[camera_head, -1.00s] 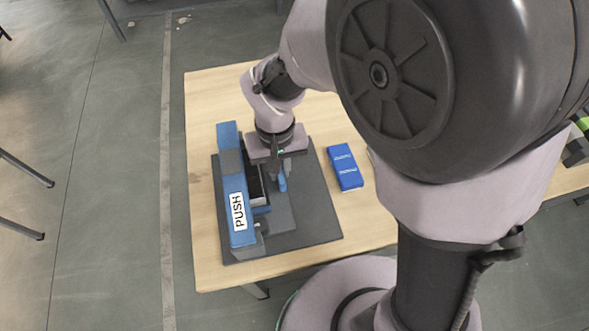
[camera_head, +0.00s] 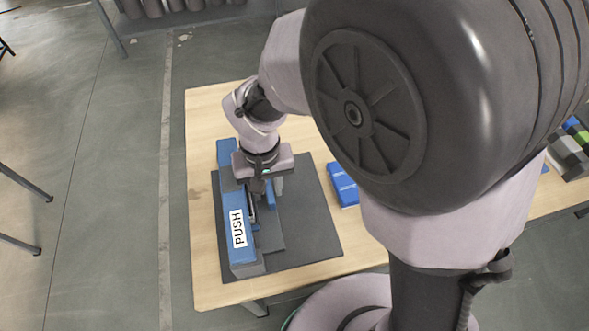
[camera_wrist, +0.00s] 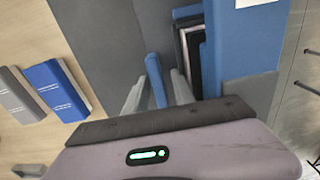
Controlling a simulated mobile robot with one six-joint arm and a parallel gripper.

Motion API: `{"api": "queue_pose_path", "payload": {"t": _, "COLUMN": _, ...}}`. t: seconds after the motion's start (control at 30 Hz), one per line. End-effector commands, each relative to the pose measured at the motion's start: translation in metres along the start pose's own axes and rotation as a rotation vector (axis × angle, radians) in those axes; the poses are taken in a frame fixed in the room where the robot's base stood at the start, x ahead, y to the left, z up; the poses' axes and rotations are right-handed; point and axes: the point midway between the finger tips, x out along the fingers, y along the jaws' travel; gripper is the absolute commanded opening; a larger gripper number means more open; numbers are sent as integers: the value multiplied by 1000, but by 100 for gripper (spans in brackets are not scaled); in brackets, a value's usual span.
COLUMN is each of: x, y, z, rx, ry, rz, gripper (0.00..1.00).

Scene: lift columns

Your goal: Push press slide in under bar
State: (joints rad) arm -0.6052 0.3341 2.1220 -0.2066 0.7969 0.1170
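The blue bar (camera_head: 232,188) with a white PUSH label (camera_head: 238,228) runs along the left of the dark base plate (camera_head: 317,225). The press slide (camera_head: 255,213) is a dark tray with a blue edge, mostly beneath the bar, with only a narrow strip showing. In the wrist view the slide (camera_wrist: 187,50) lies beside the blue bar (camera_wrist: 245,40). An upright blue handle (camera_head: 270,196) stands at its right side. My gripper (camera_head: 267,187) is lowered over this handle. In the wrist view the handle (camera_wrist: 155,80) stands between my fingers, with gaps showing; contact is unclear.
A blue box (camera_head: 343,184) lies on the wooden table (camera_head: 204,262) right of the plate; the wrist view shows a grey box (camera_wrist: 17,92) beside a blue one. Coloured blocks (camera_head: 569,152) sit at far right. The plate's right part is clear.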

Motion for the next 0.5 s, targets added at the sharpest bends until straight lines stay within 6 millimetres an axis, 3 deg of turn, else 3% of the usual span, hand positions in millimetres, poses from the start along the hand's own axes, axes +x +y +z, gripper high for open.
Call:
{"api": "queue_pose_path", "payload": {"t": 0.23, "x": -6, "y": 0, "z": 0, "rx": 0, "ry": 0, "rz": 0, "gripper": 31}}
{"api": "queue_pose_path", "payload": {"t": 0.5, "x": -42, "y": 0, "z": 0, "rx": 0, "ry": 1, "rz": 0, "gripper": 31}}
